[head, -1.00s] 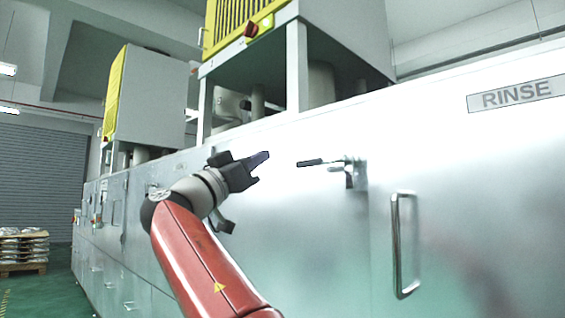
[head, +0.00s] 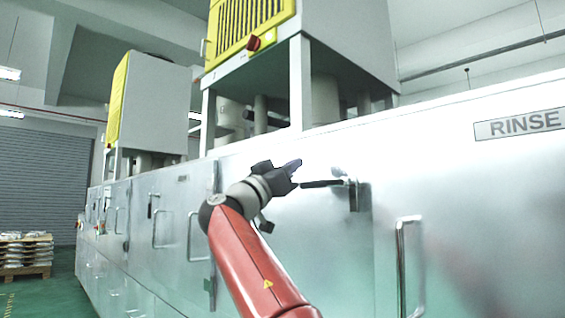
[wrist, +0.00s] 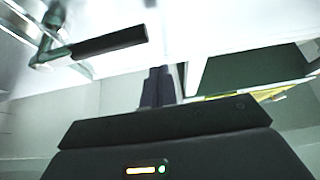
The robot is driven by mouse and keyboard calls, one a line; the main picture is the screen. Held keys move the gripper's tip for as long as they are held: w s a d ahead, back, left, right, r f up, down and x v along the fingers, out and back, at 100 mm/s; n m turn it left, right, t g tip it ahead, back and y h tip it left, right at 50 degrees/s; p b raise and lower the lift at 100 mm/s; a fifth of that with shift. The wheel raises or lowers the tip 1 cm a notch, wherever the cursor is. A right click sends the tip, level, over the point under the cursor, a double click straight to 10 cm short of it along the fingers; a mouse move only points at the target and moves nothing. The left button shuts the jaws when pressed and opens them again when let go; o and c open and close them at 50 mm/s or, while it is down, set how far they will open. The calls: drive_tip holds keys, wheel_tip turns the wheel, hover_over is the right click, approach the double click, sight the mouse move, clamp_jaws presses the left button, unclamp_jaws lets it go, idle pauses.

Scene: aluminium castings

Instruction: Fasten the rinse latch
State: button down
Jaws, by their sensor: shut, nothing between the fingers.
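The rinse latch (head: 349,186) is on the metal door below the RINSE sign (head: 519,124). Its black handle (head: 322,184) points left, roughly level. My gripper (head: 293,167) is shut and empty, just up and left of the handle's free end. In the wrist view the black handle (wrist: 110,42) shows at upper left, with the latch's metal bracket (wrist: 50,45) beyond it. The shut fingers (wrist: 157,85) are near the handle's free end; whether they touch it I cannot tell.
A vertical door handle (head: 402,265) stands out below and right of the latch. Other doors with handles (head: 161,228) line the machine to the left. A yellow-fronted unit (head: 245,32) rises above. A pallet of stacked goods (head: 26,254) stands far left on green floor.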

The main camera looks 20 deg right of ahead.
drive_tip(key=shift+d+f+b, duration=0.15)
drive_tip(key=shift+f+b, duration=0.1)
drive_tip(key=shift+f, duration=0.5)
drive_tip(key=shift+d+f+b, duration=0.1)
drive_tip(key=shift+f+b, duration=0.1)
drive_tip(key=shift+f, duration=0.55)
drive_tip(key=shift+f, duration=0.1)
drive_tip(key=shift+f+n+b, duration=0.2)
drive_tip(key=shift+n+b, duration=0.2)
drive_tip(key=shift+n, duration=0.1)
